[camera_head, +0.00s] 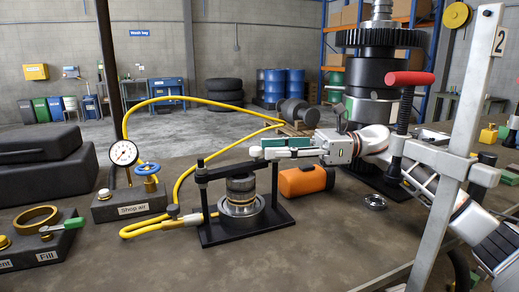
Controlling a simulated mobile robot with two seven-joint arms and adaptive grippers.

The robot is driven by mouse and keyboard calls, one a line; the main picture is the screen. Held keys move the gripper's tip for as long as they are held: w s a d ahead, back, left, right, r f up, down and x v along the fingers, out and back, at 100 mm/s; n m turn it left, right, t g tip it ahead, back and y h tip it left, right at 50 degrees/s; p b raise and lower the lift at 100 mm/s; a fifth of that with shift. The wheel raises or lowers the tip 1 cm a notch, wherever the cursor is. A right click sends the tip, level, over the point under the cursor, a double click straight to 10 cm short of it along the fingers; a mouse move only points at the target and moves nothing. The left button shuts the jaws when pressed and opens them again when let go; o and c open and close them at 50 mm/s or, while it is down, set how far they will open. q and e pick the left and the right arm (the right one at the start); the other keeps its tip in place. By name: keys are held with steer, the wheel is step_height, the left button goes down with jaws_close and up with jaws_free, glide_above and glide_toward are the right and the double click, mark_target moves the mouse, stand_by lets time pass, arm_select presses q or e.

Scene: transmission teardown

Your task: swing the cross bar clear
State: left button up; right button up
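The black cross bar (226,170) runs over a black press frame, from the left post (203,200) towards the right post (274,185). Below it, a ribbed metal cylinder (241,190) stands in a round collar on the frame's base plate. My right gripper (260,152) reaches in from the right, its fingers pointing left, at or just above the bar's right end. I cannot tell whether it touches the bar or how far apart its fingers are. The fingers partly hide the bar's right end. My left gripper is out of view.
A shop air block (128,208) with gauge (124,153) and yellow hose (180,185) stands left. An orange object (306,180) lies behind right of the frame. A tall gear shaft (374,80) and red-handled press (409,79) stand right. The front bench is clear.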

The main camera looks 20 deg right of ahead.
steer(key=v, duration=0.7)
steer(key=shift+d, duration=0.25)
steer(key=shift+s, duration=0.1)
steer(key=c, duration=1)
steer(key=shift+s+d+m+t, duration=0.3)
steer(key=shift+m+t, duration=0.1)
steer(key=shift+m, duration=0.5)
jaws_close()
steer(key=s+d+f+m+t+h+p, duration=0.25)
steer(key=m+t, duration=0.25)
steer(key=m, duration=1.6)
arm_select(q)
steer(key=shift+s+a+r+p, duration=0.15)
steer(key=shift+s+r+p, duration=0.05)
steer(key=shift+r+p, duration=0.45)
arm_select(e)
steer(key=x, duration=0.9)
steer(key=shift+a+f+h, duration=0.3)
steer(key=shift+f+h, duration=0.05)
steer(key=shift+f, duration=0.25)
